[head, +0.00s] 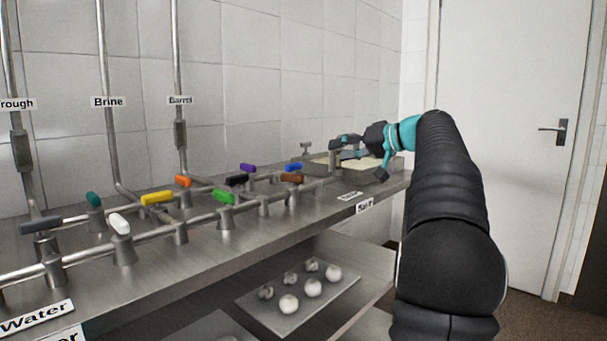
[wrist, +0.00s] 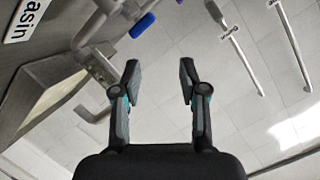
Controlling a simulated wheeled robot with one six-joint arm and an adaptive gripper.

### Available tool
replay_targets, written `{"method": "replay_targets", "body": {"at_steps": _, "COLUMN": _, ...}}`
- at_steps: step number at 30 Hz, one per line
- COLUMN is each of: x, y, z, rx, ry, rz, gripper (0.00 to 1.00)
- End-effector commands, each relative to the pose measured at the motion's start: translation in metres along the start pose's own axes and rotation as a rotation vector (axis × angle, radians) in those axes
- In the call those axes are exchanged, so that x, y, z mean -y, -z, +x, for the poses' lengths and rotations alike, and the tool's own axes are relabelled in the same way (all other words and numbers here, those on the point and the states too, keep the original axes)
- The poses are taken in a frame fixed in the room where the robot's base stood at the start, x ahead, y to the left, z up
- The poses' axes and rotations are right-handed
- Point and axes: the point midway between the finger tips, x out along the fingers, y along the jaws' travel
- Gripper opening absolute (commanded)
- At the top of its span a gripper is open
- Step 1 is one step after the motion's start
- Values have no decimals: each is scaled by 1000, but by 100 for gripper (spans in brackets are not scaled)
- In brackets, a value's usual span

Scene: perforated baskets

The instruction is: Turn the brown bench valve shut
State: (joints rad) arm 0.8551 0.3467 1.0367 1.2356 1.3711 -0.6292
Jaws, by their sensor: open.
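The brown valve handle (head: 292,179) sits on the pipework near the right end of the steel bench, just below the blue handle (head: 293,167) in the head view. My gripper (head: 362,158) is to the right of it, above the basin end of the bench and apart from the handle. In the wrist view my gripper (wrist: 160,76) is open, with nothing between its fingers. The blue handle also shows in the wrist view (wrist: 142,25), beyond the left finger. The brown handle does not show in the wrist view.
A purple handle (head: 248,168), a black handle (head: 236,180) and a green handle (head: 223,197) stand left of the brown one. The basin (head: 397,165) is at the bench's far end. A tray (head: 270,315) with round white things lies on the lower shelf.

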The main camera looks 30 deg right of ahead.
Motion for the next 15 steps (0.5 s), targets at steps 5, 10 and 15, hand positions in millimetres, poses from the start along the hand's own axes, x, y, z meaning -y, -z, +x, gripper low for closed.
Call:
{"method": "replay_targets", "body": {"at_steps": 5, "x": 22, "y": -24, "z": -10, "rx": 130, "ry": 80, "rz": -392, "gripper": 43}}
{"method": "replay_targets", "body": {"at_steps": 10, "x": 30, "y": -42, "z": -15, "rx": 186, "ry": 159, "rz": -638, "gripper": 43}}
{"method": "replay_targets", "body": {"at_steps": 15, "x": 31, "y": -44, "z": -16, "rx": 185, "ry": 182, "rz": -747, "gripper": 43}}
